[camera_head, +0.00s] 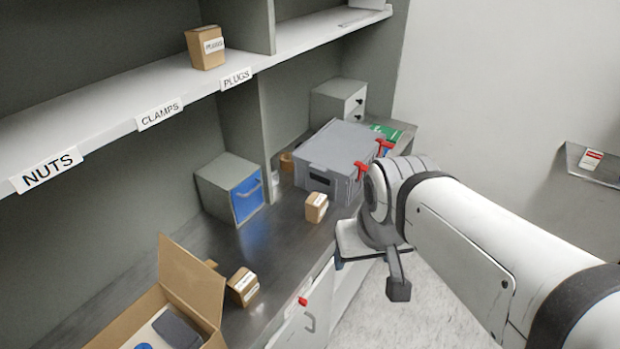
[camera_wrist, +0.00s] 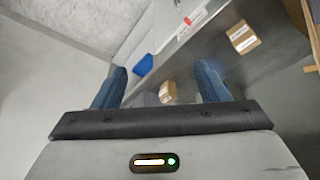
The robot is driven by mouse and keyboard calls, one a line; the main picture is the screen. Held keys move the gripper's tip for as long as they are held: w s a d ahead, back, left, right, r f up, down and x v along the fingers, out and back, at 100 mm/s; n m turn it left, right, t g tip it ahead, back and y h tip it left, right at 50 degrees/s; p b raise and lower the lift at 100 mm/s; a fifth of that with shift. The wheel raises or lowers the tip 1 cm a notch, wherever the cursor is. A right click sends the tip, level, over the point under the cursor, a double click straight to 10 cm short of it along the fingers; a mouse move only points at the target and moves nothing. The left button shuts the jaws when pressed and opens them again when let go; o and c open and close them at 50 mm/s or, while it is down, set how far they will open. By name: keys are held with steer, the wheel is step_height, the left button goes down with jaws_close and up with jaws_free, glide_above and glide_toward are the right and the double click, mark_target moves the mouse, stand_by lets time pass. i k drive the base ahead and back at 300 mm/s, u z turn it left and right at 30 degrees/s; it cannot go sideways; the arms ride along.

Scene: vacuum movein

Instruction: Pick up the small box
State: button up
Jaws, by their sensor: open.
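Small cardboard boxes with white labels show in several places. One small box (camera_head: 316,207) stands on the counter in front of the grey case; a small box (camera_wrist: 167,92) shows between my finger pads in the wrist view, apart from them and partly hidden by my gripper's body. Another small box (camera_head: 242,287) stands nearer, beside the open carton, and a labelled box (camera_wrist: 241,38) shows at the upper right of the wrist view. A third box (camera_head: 205,47) stands on the shelf above "PLUGS". My gripper (camera_wrist: 160,82) is open and empty, with blue pads.
The grey case (camera_head: 335,160) with red latches stands at the back of the counter (camera_head: 270,260). A cabinet with a blue front (camera_head: 246,198) stands to the left. An open carton (camera_head: 190,285) fills the near left. The labelled shelf (camera_head: 150,95) hangs above.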

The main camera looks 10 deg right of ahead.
mark_target(316, 205)
steer(key=z, duration=0.4)
steer(key=k, duration=1.3)
steer(key=z, duration=0.9)
steer(key=i, duration=1.95)
steer(key=u, duration=0.95)
steer(key=i, duration=0.35)
steer(key=u, duration=0.25)
steer(key=k, duration=0.7)
steer(key=u, duration=0.2)
steer(key=i, duration=0.7)
steer(key=z, duration=0.15)
